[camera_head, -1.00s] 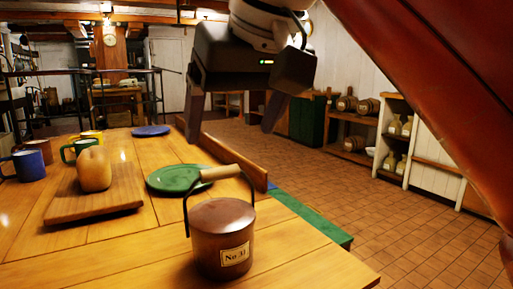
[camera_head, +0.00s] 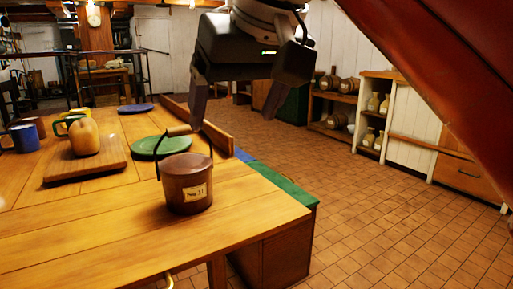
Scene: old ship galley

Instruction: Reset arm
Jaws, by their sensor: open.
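My gripper (camera_head: 236,112) is in the upper middle of the head view, with its two dark fingers spread apart and pointing down. Nothing is between the fingers. It hangs above the far right side of the wooden table (camera_head: 110,235). A brown lidded pot (camera_head: 187,184) with a paper label and a raised handle stands upright on the table, below and left of the gripper.
A green plate (camera_head: 160,147), a blue plate (camera_head: 135,108), a cutting board (camera_head: 85,168) with a bread-like item (camera_head: 84,138), and several mugs including a blue one (camera_head: 22,138) are on the table. The tiled floor (camera_head: 380,235) at right is clear.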

